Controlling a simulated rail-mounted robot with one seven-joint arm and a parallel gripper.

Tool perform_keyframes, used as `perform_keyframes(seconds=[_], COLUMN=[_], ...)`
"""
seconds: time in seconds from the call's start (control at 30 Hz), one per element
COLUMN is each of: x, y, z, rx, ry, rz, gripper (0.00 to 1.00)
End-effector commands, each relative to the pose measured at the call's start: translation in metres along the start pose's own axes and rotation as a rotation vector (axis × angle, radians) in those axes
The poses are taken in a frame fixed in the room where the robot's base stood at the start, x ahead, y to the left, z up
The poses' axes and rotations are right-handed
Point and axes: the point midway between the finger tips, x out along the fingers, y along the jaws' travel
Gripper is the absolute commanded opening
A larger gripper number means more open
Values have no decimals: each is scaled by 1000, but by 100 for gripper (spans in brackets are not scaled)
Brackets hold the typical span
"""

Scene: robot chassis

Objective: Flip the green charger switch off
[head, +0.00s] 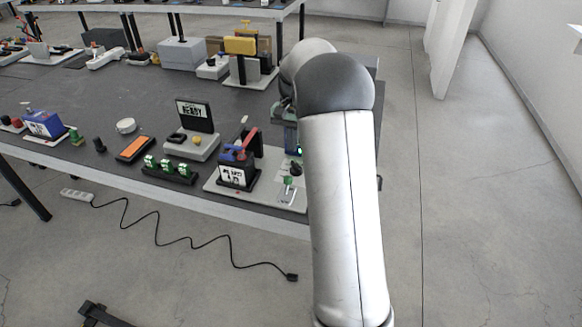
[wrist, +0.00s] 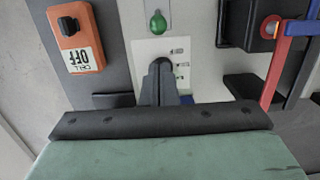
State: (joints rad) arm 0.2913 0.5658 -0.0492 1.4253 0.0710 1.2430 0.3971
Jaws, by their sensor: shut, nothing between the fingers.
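The green charger switch shows as a green rounded knob (wrist: 158,22) on a white panel (wrist: 143,48) at the top of the wrist view. In the head view a green knob (head: 287,181) stands on the light base plate (head: 222,188) at the table's right end. My gripper (wrist: 161,64) is shut and empty, its dark fingertips over the white panel just below the knob in the wrist view. A gap shows between fingertips and knob in that picture; height is unclear. In the head view my arm hides most of the gripper.
A black charger or battery box (head: 238,172) with red and blue parts stands beside the switch; red and blue bars (wrist: 287,52) show at right in the wrist view. An orange box marked OFF (wrist: 76,38) lies left. A block of green buttons (head: 170,170) stands farther left.

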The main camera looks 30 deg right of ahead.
Motion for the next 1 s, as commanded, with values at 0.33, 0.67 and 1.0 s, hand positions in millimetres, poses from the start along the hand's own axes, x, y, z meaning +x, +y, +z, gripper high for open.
perform_keyframes(seconds=[0.33,0.67,1.0], x=[47,93,100], y=[0,0,0], z=[1,1,0], rx=[-1,-1,-1], ry=[-5,-2,1], rz=[2,1,0], gripper=[0,0,0])
